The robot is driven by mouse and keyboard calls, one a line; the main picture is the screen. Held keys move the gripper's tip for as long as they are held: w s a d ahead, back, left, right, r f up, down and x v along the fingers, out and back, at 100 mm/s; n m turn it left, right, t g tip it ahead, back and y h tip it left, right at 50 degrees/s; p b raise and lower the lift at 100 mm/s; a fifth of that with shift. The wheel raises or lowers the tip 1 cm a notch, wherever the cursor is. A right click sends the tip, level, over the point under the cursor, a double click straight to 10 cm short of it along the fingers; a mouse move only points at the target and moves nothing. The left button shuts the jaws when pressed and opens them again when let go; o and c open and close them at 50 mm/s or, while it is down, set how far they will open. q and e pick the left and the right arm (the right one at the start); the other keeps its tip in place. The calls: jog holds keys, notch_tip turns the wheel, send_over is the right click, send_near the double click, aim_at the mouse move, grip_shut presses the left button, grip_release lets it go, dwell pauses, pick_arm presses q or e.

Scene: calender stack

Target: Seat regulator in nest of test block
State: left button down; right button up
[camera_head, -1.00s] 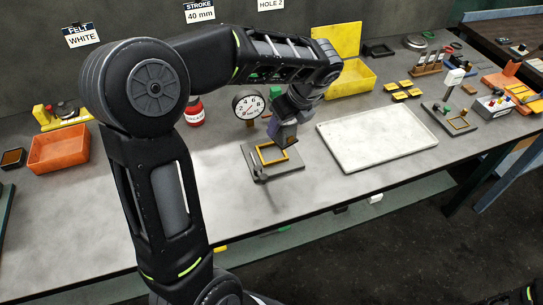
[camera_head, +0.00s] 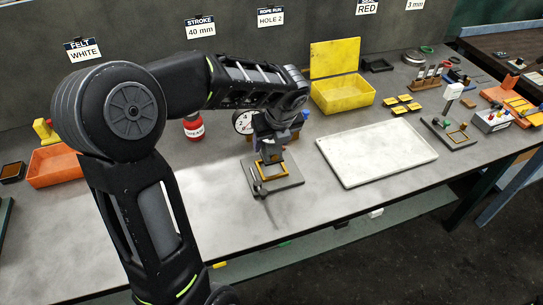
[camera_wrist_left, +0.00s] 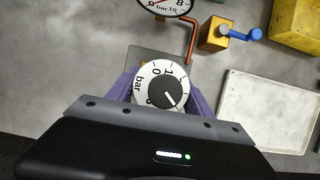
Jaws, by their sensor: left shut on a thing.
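The regulator (camera_wrist_left: 163,88), with a white dial marked "bar" and a dark knob, sits between the purple fingers of my left gripper (camera_wrist_left: 160,98) in the left wrist view. My left gripper (camera_head: 270,152) is shut on it. In the head view the gripper points down over the back of the test block (camera_head: 287,184), a grey plate with a yellow-framed nest (camera_head: 262,172). The gripper hides part of the frame. I cannot tell whether the regulator touches the nest. My right gripper is not in view.
A pressure gauge (camera_head: 242,121) stands behind the block. A red bottle (camera_head: 194,129) is to the left, and a white tray (camera_head: 376,153) to the right. A yellow open box (camera_head: 343,94) stands farther back. The bench in front of the block is clear.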

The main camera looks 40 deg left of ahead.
aim_at(272, 153)
pick_arm(q)
jog(key=shift+f, duration=0.6)
jog(key=shift+f, duration=1.85)
jog(key=shift+f, duration=0.1)
jog(key=shift+c, duration=2.1)
grip_release()
jog(key=shift+r, duration=0.4)
jog(key=v, duration=1.1)
jog(key=shift+d, duration=0.2)
